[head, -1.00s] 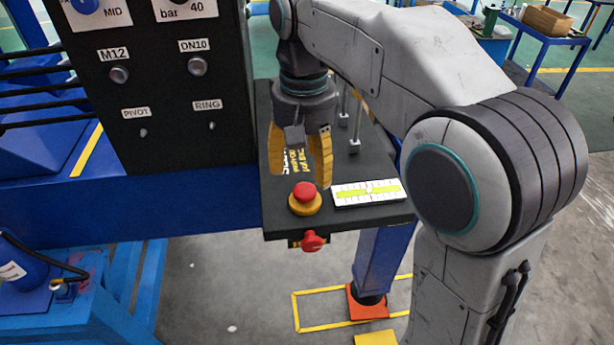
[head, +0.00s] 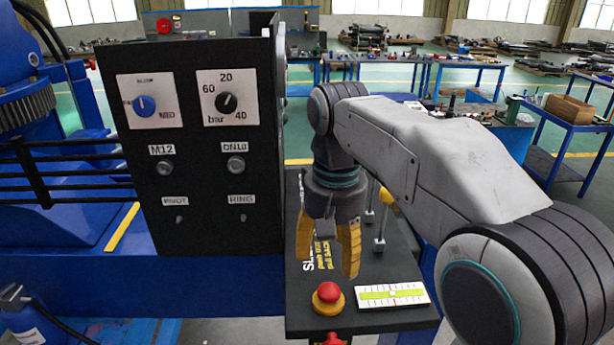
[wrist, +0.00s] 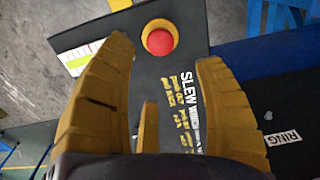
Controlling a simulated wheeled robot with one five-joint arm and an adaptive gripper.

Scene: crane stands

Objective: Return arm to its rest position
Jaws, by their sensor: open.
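My gripper (head: 331,247) has orange-yellow fingers and hangs pointing down over a dark control shelf (head: 372,320). It is open and empty, above the printed SLEW label. My arm comes in from the right in the head view. In the wrist view my gripper (wrist: 160,75) shows its fingers spread wide, with nothing between them but the shelf surface and label below. A red mushroom button (head: 329,293) on a yellow base stands on the shelf just in front of the gripper. It also shows in the wrist view (wrist: 160,38), beyond the fingertips.
A black panel (head: 196,200) with two dials stands left of the gripper. Upright levers (head: 381,225), one with a yellow knob, rise right behind the gripper. A yellow-green scale plate (head: 392,295) lies right of the button. Blue workbenches (head: 450,75) stand far back.

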